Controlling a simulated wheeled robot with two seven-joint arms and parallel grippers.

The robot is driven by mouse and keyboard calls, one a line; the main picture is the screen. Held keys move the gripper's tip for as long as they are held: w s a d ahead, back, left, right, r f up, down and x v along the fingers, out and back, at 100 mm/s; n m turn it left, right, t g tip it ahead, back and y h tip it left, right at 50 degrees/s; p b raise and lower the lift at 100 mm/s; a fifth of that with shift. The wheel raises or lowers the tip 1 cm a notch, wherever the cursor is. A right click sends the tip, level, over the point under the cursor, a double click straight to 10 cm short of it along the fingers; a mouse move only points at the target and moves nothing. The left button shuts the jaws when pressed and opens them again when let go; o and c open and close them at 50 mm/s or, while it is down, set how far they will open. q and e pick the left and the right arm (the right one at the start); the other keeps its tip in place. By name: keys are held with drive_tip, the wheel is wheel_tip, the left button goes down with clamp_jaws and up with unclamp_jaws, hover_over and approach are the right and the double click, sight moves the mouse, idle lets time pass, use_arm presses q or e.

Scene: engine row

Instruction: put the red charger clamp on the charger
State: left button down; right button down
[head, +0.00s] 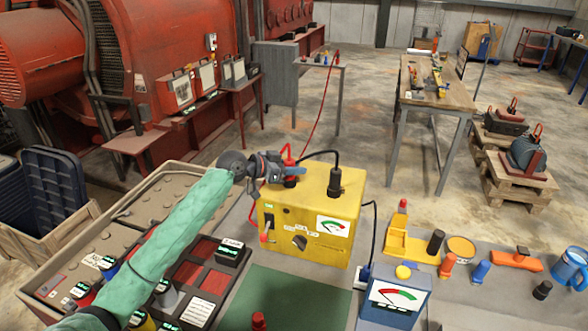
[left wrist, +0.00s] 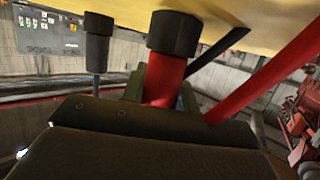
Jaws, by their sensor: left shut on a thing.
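The yellow charger (head: 305,225) stands on the bench with a dial and a knob on its front. My left gripper (head: 288,172) is over the left part of its top, shut on the red charger clamp (head: 291,181). In the left wrist view the red clamp (left wrist: 166,80) is a red cylinder with a black collar close to the yellow charger (left wrist: 240,12); I cannot tell whether they touch. The black clamp (head: 335,182) stands on the charger's top to the right, its black cable looping toward my gripper. My right gripper is not in view.
A blue meter box (head: 393,298) stands in front, right of the charger. A green mat (head: 285,300) lies before the charger. A yellow holder (head: 408,245), small pegs and a blue mug (head: 570,268) lie to the right. A control panel lies under my left arm.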

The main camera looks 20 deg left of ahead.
use_arm(q)
drive_tip(key=shift+s, duration=0.1)
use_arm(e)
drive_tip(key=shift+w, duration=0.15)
use_arm(q)
drive_tip(key=c, duration=1.1)
unclamp_jaws()
drive_tip(key=shift+f, duration=0.1)
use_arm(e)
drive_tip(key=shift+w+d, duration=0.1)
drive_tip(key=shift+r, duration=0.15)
use_arm(q)
drive_tip(key=shift+r, duration=0.2)
drive_tip(key=shift+s+a+b, duration=0.2)
drive_tip(key=shift+a+b, duration=0.05)
drive_tip(key=shift+b, duration=0.05)
drive_tip(key=shift+b+v, duration=0.55)
drive_tip(key=shift+v, duration=0.45)
drive_tip(key=b+v, duration=0.3)
drive_tip(key=v, duration=0.5)
drive_tip(key=shift+s+a+r, duration=0.25)
drive_tip(key=shift+s+a, duration=0.15)
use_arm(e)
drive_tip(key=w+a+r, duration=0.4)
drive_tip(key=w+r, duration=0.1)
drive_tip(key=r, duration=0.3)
